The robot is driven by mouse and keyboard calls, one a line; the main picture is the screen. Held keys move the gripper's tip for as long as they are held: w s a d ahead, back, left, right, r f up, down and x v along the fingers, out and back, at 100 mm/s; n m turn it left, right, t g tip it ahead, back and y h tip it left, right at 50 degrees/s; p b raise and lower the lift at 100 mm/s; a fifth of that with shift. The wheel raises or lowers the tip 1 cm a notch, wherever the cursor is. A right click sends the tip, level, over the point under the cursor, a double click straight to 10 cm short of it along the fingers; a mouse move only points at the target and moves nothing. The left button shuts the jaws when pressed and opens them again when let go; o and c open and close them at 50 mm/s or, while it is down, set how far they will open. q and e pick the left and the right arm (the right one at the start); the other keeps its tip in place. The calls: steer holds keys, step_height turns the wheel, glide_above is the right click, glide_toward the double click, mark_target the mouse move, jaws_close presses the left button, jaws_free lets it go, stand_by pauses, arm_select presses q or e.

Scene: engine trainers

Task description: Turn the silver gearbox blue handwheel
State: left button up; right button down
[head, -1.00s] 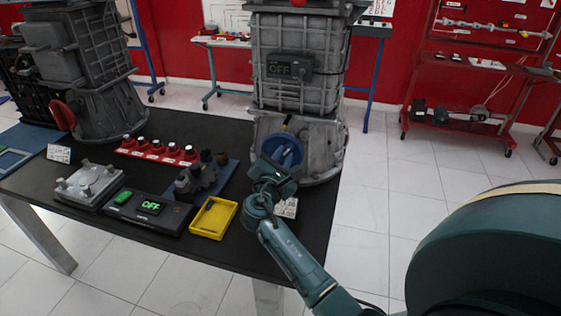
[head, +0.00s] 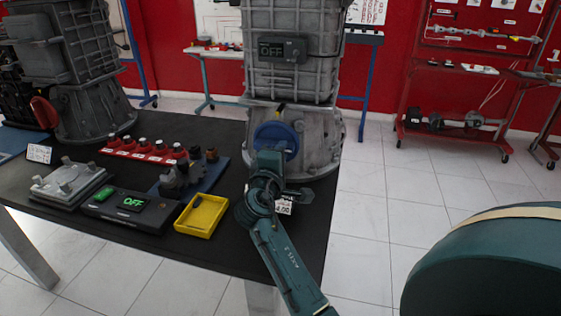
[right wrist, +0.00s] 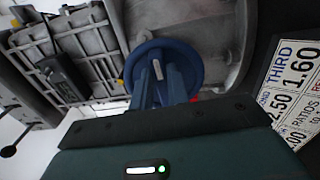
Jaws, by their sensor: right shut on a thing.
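The silver gearbox (head: 292,85) stands upright at the table's right end. Its blue handwheel (head: 272,131) is low on its front; a yellow-and-black piece shows just above the wheel. My right gripper (head: 275,150) is shut on the blue handwheel from the front and covers its lower part. In the right wrist view, the blue handwheel (right wrist: 192,62) lies straight ahead, with the fingers (right wrist: 160,80) closed at its middle around a pale grip or spoke. The exact contact is partly hidden. My left gripper is not in view.
A second gearbox (head: 75,60) stands at the left. Open floor lies right of the table.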

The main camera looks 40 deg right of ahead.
steer(key=shift+f+m+b, duration=0.2)
steer(key=shift+m+b, duration=0.5)
steer(key=shift+m, duration=0.1)
steer(key=shift+f+m+b, duration=0.15)
steer(key=shift+m+b, duration=0.5)
steer(key=shift+m, duration=0.15)
steer(key=c, duration=1.4)
jaws_free()
steer(key=shift+o, duration=0.2)
